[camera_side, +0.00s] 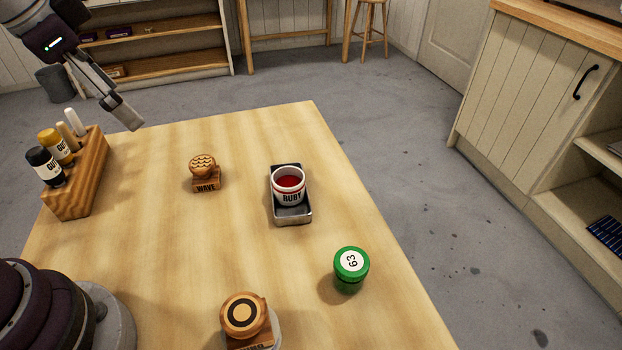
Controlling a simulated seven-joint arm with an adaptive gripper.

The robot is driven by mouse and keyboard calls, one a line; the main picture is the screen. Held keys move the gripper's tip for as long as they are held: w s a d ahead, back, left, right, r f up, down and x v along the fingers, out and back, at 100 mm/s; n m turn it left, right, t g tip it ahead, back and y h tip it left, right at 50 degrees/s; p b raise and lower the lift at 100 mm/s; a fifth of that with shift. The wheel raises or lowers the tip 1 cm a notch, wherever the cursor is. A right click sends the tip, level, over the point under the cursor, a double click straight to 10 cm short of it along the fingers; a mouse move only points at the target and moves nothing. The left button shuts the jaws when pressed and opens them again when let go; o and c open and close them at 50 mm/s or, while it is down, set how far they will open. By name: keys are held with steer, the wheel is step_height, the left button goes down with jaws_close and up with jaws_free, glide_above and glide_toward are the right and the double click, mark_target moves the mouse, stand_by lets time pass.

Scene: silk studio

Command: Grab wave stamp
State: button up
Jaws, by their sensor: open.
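The wave stamp (204,174) stands on the wooden table (255,235), left of the middle. It has a round wooden head with a wavy pattern and a block below marked "WAVE". My gripper (122,112) is open and empty at the upper left, above the table's far left edge. It is apart from the stamp, up and to the left of it in the picture. Nothing hides the wave stamp.
A metal tray (293,217) with a "RUBY" cup (289,190) stands right of the stamp. The table's middle is clear.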

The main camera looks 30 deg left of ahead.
steer(key=w+a+f+m+g, duration=0.2)
steer(key=w+m, duration=0.3)
steer(key=w, duration=0.1)
steer(key=m+g+h, duration=0.1)
steer(key=m+g, duration=0.1)
steer(key=m, duration=0.3)
glide_above(201, 162)
step_height(201, 162, down, 6)
steer(key=f+m, duration=0.1)
steer(key=a+f, duration=0.1)
steer(key=shift+w+f+m, duration=0.15)
steer(key=shift+f+m, duration=0.15)
steer(key=shift+m, duration=0.1)
steer(key=f, duration=0.6)
steer(key=d+f, duration=0.1)
steer(key=f, duration=0.3)
steer(key=shift+d, duration=0.1)
steer(key=shift+r, duration=0.1)
steer(key=c, duration=1.3)
steer(key=shift+o, duration=0.2)
